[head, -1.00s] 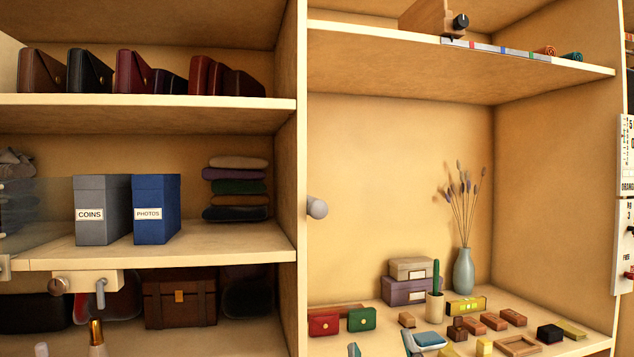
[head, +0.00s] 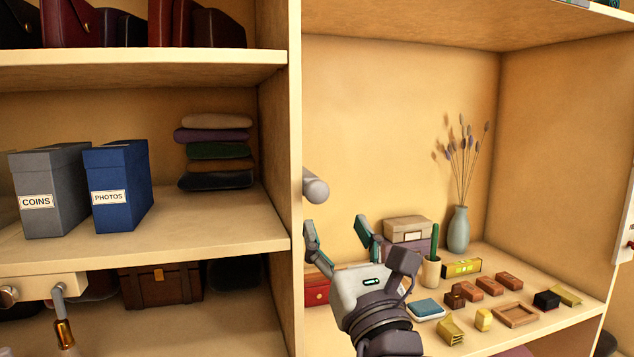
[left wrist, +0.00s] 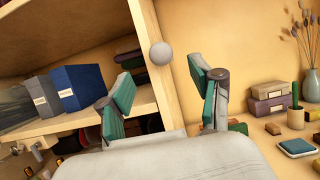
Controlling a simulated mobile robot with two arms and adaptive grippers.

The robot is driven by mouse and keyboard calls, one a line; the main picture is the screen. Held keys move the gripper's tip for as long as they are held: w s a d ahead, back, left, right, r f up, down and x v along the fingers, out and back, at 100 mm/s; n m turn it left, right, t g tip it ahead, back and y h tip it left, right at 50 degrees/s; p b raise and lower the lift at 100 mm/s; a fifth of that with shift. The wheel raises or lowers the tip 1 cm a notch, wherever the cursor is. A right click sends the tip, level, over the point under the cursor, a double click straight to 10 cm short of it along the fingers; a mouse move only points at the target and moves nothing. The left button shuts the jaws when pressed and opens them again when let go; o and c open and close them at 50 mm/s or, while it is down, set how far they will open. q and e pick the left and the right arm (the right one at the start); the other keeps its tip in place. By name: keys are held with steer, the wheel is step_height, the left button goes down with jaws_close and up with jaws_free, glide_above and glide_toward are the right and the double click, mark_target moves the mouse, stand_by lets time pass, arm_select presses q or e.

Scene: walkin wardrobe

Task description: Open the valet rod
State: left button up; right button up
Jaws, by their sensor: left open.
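My right gripper is not in view.
The upright panel (head: 296,130) divides the bays. On the left shelf stand a grey COINS box (head: 50,190), a blue PHOTOS box (head: 118,186) and folded clothes (head: 216,150).

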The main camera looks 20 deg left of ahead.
mark_target(319, 193)
arm_select(q)
steer(key=p+x, duration=0.2)
steer(key=x, duration=0.7)
steer(key=shift+w+a, duration=0.2)
steer(key=shift+a, duration=0.05)
steer(key=shift+w+a, duration=0.25)
steer(key=shift+w, duration=0.15)
jaws_close()
